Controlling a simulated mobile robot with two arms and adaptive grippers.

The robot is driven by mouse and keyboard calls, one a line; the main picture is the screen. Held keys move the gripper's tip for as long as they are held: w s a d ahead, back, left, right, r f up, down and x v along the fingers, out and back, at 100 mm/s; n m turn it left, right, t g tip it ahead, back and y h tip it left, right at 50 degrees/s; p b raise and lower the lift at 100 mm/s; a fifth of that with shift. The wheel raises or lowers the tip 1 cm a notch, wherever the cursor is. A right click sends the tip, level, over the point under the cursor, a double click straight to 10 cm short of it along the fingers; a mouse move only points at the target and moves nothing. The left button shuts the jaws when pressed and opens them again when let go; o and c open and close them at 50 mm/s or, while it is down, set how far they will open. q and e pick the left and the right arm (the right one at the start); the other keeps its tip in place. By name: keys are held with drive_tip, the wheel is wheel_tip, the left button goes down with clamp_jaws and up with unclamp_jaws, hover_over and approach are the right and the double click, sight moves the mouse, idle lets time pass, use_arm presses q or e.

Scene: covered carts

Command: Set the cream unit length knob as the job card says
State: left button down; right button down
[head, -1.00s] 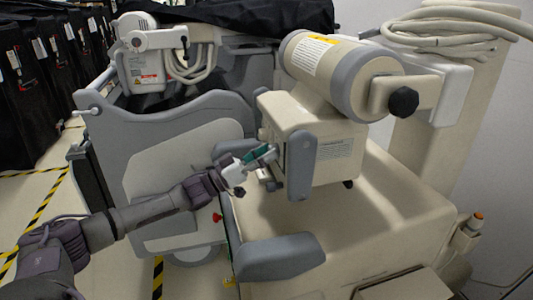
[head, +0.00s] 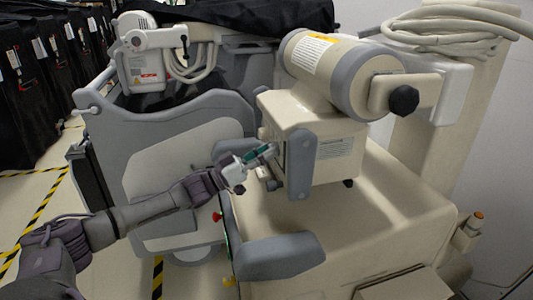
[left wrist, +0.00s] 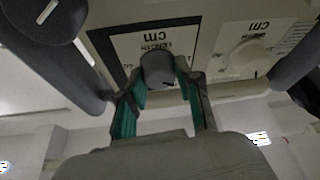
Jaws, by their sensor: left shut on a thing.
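The cream unit (head: 330,140) stands at centre right in the head view, with a box-shaped head under a thick cylinder. My left gripper (head: 265,153) reaches its left face, where the controls are hidden by the angle. In the left wrist view, a dark grey knob (left wrist: 157,67) sits on a black-framed panel that reads upside down as "LENGTH" and "cm". My left gripper (left wrist: 162,82) is shut on this knob, with one green-padded finger on each side. The knob has a dark pointer mark near its lower edge. My right gripper is not in view.
Beside the gripped knob is a pale knob (left wrist: 248,58) on a white "cm" panel. Another dark knob (left wrist: 48,18) is at the upper left. Grey bars flank the panel. A grey unit (head: 160,130) stands close on the left; a red button (head: 217,217) is below my arm.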

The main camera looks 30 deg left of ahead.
use_arm(q)
drive_tip(key=shift+w+a+r+m+g+h+b, duration=0.1)
drive_tip(key=shift+m+g+h+b, duration=1.05)
drive_tip(key=shift+m, duration=2.65)
drive_tip(key=shift+a+f+m+g+h+b, duration=0.1)
drive_tip(key=shift+m+g+b, duration=0.2)
drive_tip(key=shift+m+g, duration=2.55)
drive_tip(key=shift+w+r+m+g+h+b, duration=0.1)
drive_tip(key=shift+m+g+h+b, duration=0.6)
drive_tip(key=shift+m, duration=4.05)
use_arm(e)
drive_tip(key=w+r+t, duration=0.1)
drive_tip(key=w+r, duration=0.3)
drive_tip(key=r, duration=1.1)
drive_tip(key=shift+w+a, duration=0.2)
use_arm(q)
drive_tip(key=c, duration=0.8)
unclamp_jaws()
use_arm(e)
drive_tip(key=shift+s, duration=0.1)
